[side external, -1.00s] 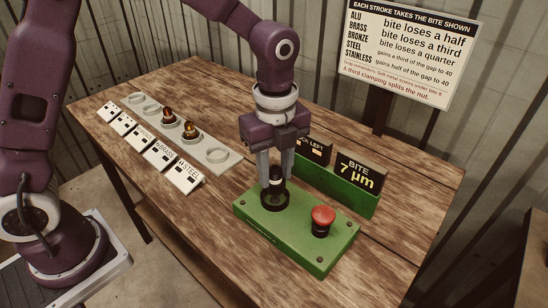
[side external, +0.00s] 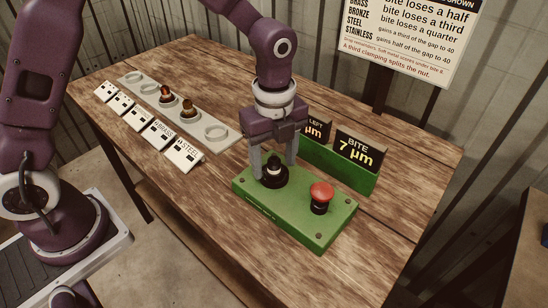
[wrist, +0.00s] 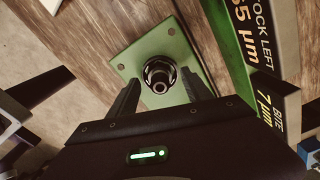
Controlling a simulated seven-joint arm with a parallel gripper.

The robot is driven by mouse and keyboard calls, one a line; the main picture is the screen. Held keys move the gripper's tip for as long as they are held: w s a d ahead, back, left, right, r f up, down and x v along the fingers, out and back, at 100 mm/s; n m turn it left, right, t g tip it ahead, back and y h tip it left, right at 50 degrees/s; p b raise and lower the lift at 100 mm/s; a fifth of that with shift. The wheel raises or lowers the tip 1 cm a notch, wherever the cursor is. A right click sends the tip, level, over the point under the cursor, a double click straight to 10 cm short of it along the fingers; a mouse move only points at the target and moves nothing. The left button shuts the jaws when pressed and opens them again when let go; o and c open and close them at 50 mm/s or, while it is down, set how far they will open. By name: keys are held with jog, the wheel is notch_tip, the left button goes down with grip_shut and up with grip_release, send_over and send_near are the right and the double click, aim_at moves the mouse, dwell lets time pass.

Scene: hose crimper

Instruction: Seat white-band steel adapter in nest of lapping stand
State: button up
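The steel adapter (side external: 273,168) is dark with a pale white band and stands upright in the round black nest (side external: 273,180) of the green lapping stand (side external: 300,225). In the wrist view the adapter (wrist: 160,76) is seen from above, sitting inside the nest ring on the green plate (wrist: 125,68). My gripper (side external: 274,170) is open, with one finger on each side of the adapter. The wrist view shows gaps between both fingers of my gripper (wrist: 163,88) and the adapter. The adapter's lower end is hidden in the nest.
A red push button (side external: 321,192) stands on the same plate, right of the nest. A display (side external: 358,155) behind reads BITE 7 µm. A grey rack (side external: 215,133) with two brass-coloured fittings lies at left, beside label cards (side external: 183,155). The wooden table's right side is clear.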

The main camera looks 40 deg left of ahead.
notch_tip(320, 180, up, 7)
jog(key=shift+r, duration=0.1)
dwell(0.4)
jog(key=s+a+r+n+t, duration=0.3)
jog(key=s+a+r+n, duration=0.5)
jog(key=s+r+n, duration=0.3)
jog(key=s+a+f+n+t, duration=0.1)
jog(key=s+a+n+t, duration=0.1)
jog(key=s+n, duration=0.7)
jog(key=shift+s+a+f+n+t, duration=0.2)
jog(key=shift+f+n+t, duration=0.15)
jog(key=shift+n, duration=0.65)
